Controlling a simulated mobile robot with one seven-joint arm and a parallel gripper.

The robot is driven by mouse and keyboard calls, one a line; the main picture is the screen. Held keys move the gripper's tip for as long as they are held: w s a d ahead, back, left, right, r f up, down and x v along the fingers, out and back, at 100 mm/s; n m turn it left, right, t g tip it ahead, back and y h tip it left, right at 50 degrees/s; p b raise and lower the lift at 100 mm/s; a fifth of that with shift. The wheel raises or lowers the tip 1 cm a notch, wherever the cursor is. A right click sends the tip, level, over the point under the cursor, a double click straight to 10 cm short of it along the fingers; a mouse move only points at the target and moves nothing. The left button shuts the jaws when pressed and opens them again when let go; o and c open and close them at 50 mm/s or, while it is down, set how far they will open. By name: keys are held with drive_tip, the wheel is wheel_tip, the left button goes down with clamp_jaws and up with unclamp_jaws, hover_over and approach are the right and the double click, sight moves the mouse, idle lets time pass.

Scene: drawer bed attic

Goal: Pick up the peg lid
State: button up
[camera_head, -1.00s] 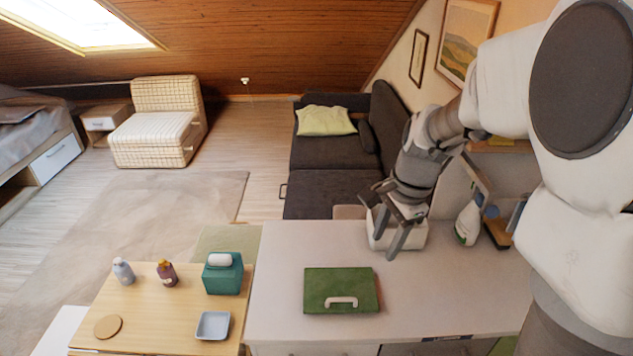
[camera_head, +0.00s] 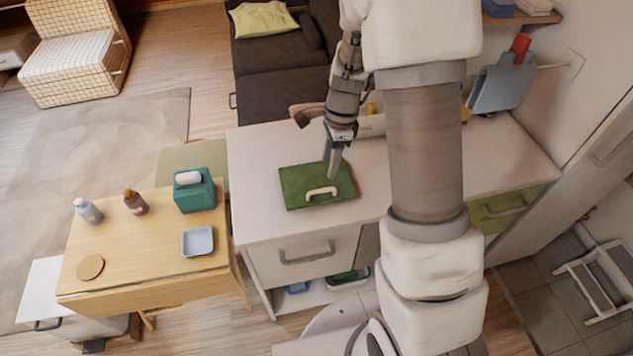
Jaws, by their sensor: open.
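A flat green panel (camera_head: 294,188) with a white arched handle (camera_head: 321,194) lies on the white counter; it looks like the peg lid. My gripper (camera_head: 333,168) points down over the far right part of the panel, just behind the handle. It is open, and its fingers appear nearly in line from this view. Nothing shows between them. I cannot tell whether the fingertips touch the panel.
The white counter (camera_head: 255,165) has clear room left of the panel. The wooden table (camera_head: 140,245) holds a teal tissue box (camera_head: 194,192), a blue-grey tray (camera_head: 198,242), two bottles and a round disc (camera_head: 90,267). A tablet-like grey board (camera_head: 503,85) stands at the right.

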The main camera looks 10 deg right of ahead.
approach(322, 187)
drive_tip(key=s+f, duration=0.1)
drive_tip(key=f, duration=0.1)
drive_tip(key=s+a+f, duration=0.2)
drive_tip(key=f, duration=0.1)
drive_tip(key=shift+s+f+p, duration=0.1)
drive_tip(key=shift+f+p, duration=0.2)
drive_tip(key=shift+f, duration=0.05)
clamp_jaws()
idle(1.2)
